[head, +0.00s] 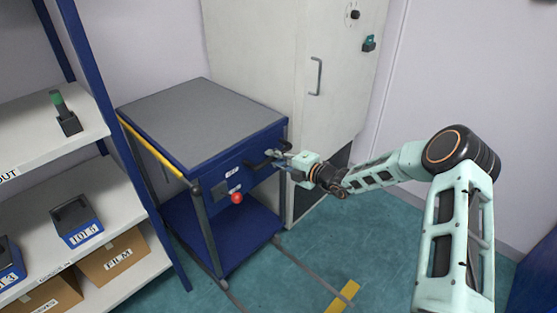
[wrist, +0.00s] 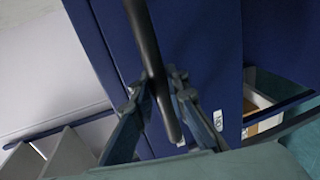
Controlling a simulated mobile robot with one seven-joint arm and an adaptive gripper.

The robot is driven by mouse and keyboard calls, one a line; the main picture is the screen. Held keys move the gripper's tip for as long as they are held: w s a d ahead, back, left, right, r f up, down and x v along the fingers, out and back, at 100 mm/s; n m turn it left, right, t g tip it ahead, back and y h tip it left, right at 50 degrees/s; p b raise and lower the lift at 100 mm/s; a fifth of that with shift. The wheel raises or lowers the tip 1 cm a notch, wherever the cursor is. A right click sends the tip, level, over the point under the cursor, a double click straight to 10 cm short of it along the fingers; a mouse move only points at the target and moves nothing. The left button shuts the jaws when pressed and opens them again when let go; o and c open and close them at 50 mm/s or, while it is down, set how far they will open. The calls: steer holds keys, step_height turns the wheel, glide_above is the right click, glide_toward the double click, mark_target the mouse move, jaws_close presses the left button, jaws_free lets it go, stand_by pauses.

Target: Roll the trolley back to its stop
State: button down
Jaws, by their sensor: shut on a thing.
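The trolley (head: 200,124) is blue with a grey top and a lower shelf, and stands between the shelving and the tall cabinet. A dark push handle (head: 257,165) runs along its front face. My gripper (head: 277,157) is shut on the right part of this handle. In the wrist view the dark bar of the handle (wrist: 148,50) passes between the two fingers of my gripper (wrist: 163,105). A red ball knob (head: 237,198) shows low on the trolley's front. The stop cannot be made out.
Blue-framed shelving (head: 100,150) with bins and cardboard boxes stands close on the left. A tall pale cabinet (head: 270,55) stands behind and right of the trolley. Grey lines and a yellow mark (head: 344,296) are on the teal floor, which is clear in front.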

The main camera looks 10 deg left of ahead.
steer(key=shift+w+a+r, duration=0.1)
steer(key=shift+a+r, duration=0.05)
steer(key=c, duration=2)
jaws_free()
steer(key=shift+o, duration=0.6)
steer(key=v, duration=1.2)
